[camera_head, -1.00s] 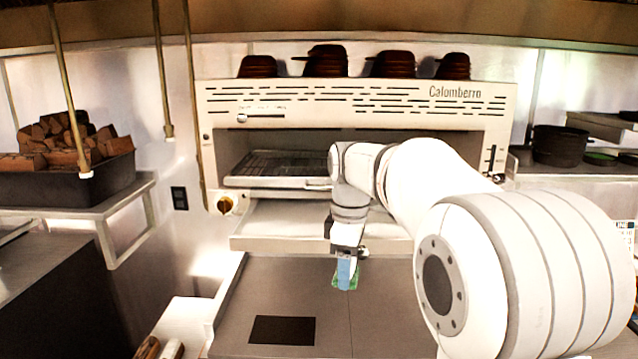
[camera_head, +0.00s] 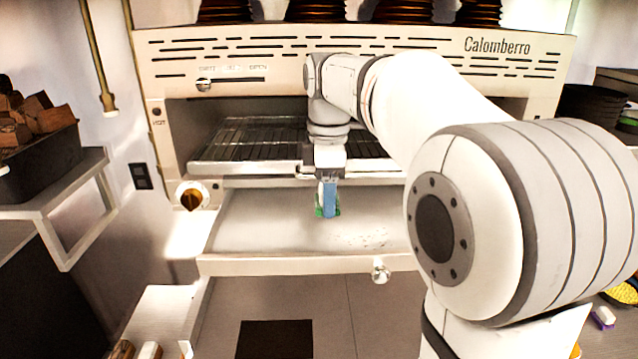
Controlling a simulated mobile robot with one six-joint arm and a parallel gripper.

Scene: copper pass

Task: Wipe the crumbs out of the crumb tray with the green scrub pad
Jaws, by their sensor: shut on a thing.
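The crumb tray (camera_head: 265,240) is a pale, shallow tray pulled out below the oven rack, with a knob (camera_head: 381,272) on its front lip. Small dark crumbs (camera_head: 372,240) are scattered on its floor, right of the middle. My gripper (camera_head: 329,195) points down over the tray, left of the crumbs. It is shut on the green scrub pad (camera_head: 320,211), whose green edges show at the fingertips. I cannot tell whether the pad touches the tray floor. My arm hides the right part of the tray.
The oven (camera_head: 350,45) stands above the tray, with a wire rack (camera_head: 255,143) jutting out over its back part. An orange-brown dial (camera_head: 193,196) is at the left. A wood bin (camera_head: 40,160) stands on a side shelf. The counter below the tray is mostly clear.

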